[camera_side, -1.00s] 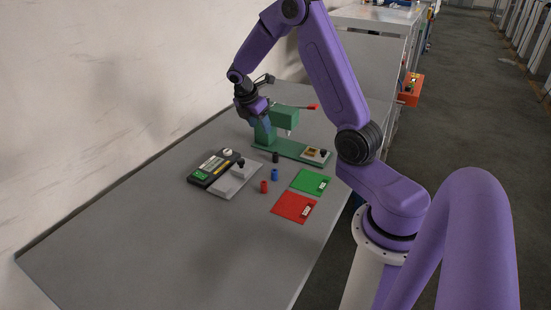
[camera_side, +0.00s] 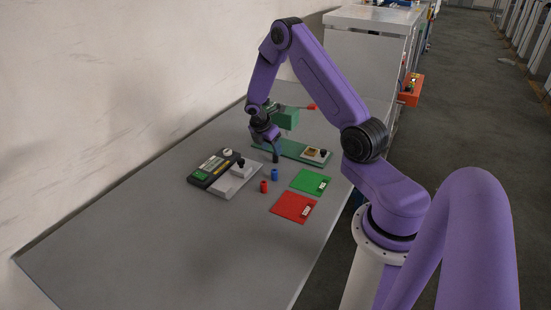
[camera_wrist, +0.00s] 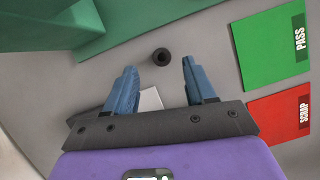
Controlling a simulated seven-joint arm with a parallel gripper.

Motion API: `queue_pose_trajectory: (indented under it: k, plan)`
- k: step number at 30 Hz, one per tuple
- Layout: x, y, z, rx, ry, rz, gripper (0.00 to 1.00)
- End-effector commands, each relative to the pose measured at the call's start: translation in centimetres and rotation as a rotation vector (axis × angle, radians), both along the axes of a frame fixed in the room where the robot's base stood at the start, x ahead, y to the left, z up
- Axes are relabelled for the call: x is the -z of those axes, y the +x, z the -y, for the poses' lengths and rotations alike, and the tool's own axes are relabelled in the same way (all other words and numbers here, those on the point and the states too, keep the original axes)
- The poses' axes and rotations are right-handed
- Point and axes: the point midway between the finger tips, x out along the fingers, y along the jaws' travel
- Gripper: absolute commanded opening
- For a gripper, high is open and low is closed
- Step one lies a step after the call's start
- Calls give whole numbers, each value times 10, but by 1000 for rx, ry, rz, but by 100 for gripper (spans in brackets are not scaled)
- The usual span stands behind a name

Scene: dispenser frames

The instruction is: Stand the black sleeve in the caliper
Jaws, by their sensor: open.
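The black sleeve (camera_wrist: 161,55) stands upright on the table in the wrist view, its open end facing the camera. It is just beyond my fingertips and sideways between them, not gripped. My gripper (camera_wrist: 158,72) is open, with blue fingers on either side of the sleeve's line. In the side view my gripper (camera_side: 273,155) is low over the table in front of the green press, and it hides most or all of the black sleeve. The caliper appears to be the dark device with a green display (camera_side: 211,168), left of my gripper, beside a light grey block with a black knob (camera_side: 241,167).
A blue sleeve (camera_side: 274,174) and a red sleeve (camera_side: 264,186) stand close by. A green PASS mat (camera_side: 310,182) and red SCRAP mat (camera_side: 293,207) lie right. The near-left table is clear.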

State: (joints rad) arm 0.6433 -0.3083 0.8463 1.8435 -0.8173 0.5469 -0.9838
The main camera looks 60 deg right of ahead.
Motion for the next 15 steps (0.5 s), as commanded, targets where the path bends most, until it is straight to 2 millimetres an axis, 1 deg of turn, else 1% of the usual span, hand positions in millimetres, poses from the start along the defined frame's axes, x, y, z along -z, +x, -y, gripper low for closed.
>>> queue_pose_trajectory:
  k: [2,9,12,15]
  plan:
    - [5,-2,3,3,0,-1,55]
    - [35,-8,17,2,1,-1,55]
    - [43,-8,21,1,1,0,55]
    - [45,-8,22,1,0,0,55]
